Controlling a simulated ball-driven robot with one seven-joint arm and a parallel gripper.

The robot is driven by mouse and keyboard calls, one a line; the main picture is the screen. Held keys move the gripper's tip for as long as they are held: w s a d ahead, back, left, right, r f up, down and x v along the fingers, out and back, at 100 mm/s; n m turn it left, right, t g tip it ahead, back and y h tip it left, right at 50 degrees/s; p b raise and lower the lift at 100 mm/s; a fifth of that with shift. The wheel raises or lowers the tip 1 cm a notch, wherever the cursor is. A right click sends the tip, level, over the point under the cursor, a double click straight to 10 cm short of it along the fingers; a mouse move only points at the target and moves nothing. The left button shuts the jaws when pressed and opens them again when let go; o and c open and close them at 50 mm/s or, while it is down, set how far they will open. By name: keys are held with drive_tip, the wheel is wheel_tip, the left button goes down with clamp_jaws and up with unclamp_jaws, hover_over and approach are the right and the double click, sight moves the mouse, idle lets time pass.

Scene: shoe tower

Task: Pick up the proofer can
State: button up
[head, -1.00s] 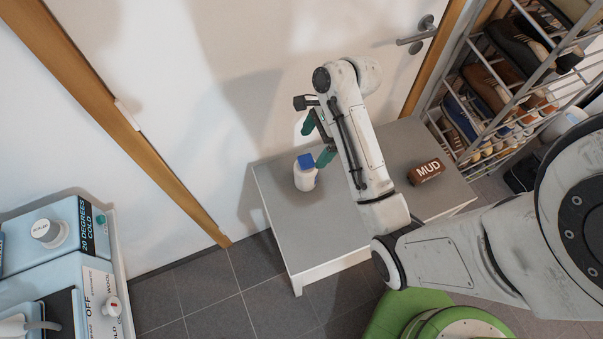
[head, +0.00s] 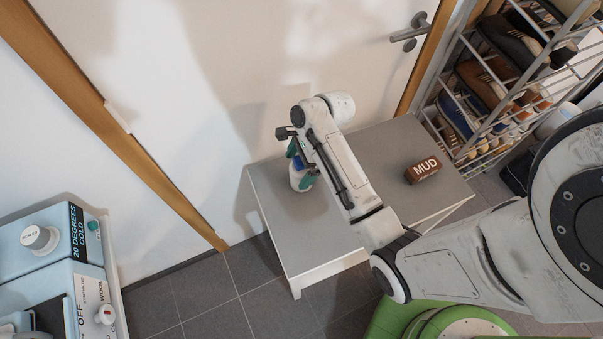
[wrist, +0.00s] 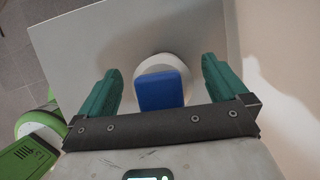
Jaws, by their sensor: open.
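The proofer can is a white bottle (head: 300,181) with a blue cap, standing upright at the left end of the grey-topped bench (head: 290,222). My gripper (head: 302,171) is lowered at it, with green fingers beside its upper part. In the wrist view the blue cap (wrist: 161,90) sits between the two open green fingers of my gripper (wrist: 162,82), with a gap on each side. The bottle's white shoulder shows around the cap. Its lower body is hidden from above.
A brown box marked MUD (head: 423,170) lies on the bench's right part. A wire rack of shoes (head: 490,85) stands at the right, beside a white door (head: 270,60). A pale blue machine with knobs (head: 40,262) is at the lower left. The bench's middle is clear.

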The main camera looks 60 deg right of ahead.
drive_tip(key=c, duration=1.8)
